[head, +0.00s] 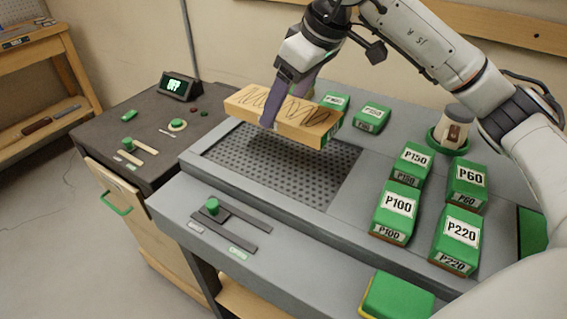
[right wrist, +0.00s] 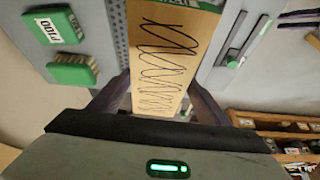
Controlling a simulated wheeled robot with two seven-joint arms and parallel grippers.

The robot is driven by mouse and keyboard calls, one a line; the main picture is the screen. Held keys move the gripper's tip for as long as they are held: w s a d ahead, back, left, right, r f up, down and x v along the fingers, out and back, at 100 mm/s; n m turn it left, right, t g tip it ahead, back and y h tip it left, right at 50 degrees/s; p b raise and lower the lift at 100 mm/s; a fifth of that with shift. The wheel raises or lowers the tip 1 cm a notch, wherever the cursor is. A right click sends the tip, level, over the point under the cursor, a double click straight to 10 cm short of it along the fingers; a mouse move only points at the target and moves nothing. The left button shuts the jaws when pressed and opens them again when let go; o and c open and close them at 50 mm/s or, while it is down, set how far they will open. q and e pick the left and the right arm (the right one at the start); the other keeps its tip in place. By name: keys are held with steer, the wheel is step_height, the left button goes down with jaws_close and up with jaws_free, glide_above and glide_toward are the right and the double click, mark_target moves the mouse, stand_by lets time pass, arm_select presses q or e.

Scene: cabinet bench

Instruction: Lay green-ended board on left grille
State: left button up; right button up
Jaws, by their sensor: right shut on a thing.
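The wooden board (head: 285,113) has black scribble on its top face and a green end at its right. My right gripper (head: 281,101) is shut across the board and holds it roughly level. The board is above the perforated dark grille (head: 225,150) in the bench top, with a gap that I cannot measure. In the right wrist view the board (right wrist: 160,50) lies between both fingers, its green end (right wrist: 180,5) at the top edge. The far finger is partly hidden behind the board in the head view. My left gripper is not in view.
Green labelled blocks, such as P100 (head: 394,212) and P220 (head: 456,240), stand right of the grille. A green-knobbed slider (head: 212,206) is on the front ledge. A display reading OFF (head: 178,86) stands at left. The grille's visible surface is clear.

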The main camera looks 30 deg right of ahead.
mark_target(305, 111)
steer(key=shift+w+d, duration=0.2)
steer(key=shift+f+n, duration=0.25)
steer(key=shift+n, duration=0.05)
step_height(305, 111, down, 9)
steer(key=shift+w+d+b, duration=0.1)
steer(key=shift+b, duration=0.25)
steer(key=shift+f, duration=0.15)
steer(key=o, duration=1.4)
steer(key=shift+r, duration=0.35)
steer(key=v, duration=1.1)
steer(key=shift+s+d+r, duration=0.15)
steer(key=shift+s+d, duration=0.1)
steer(key=shift+s, duration=0.05)
